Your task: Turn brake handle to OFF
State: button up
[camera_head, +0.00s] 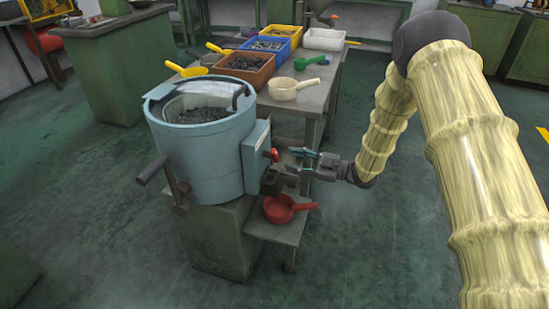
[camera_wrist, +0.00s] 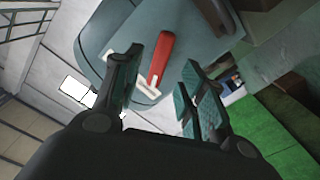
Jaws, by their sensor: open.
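The red brake handle (camera_head: 272,154) is on a grey-blue box (camera_head: 257,150) on the right side of the round blue-grey machine (camera_head: 203,150). In the wrist view the red handle (camera_wrist: 160,58) appears as a tilted bar on a pale mount, between the two fingers in the picture. My gripper (camera_head: 300,160) is to the right of the handle, pointing at it, with its fingers apart. In the wrist view my gripper (camera_wrist: 159,75) is empty, with one finger on each side of the handle. I see no contact. Any OFF marking is too small or hidden.
A dark lever (camera_head: 151,170) sticks out at the machine's left. A red scoop (camera_head: 283,208) rests on a low shelf below my gripper. A table (camera_head: 318,97) behind holds several bins and scoops. The green floor (camera_head: 380,255) at the front right is clear.

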aim_at(278, 157)
jog(key=shift+x, duration=3.55)
grip_shut()
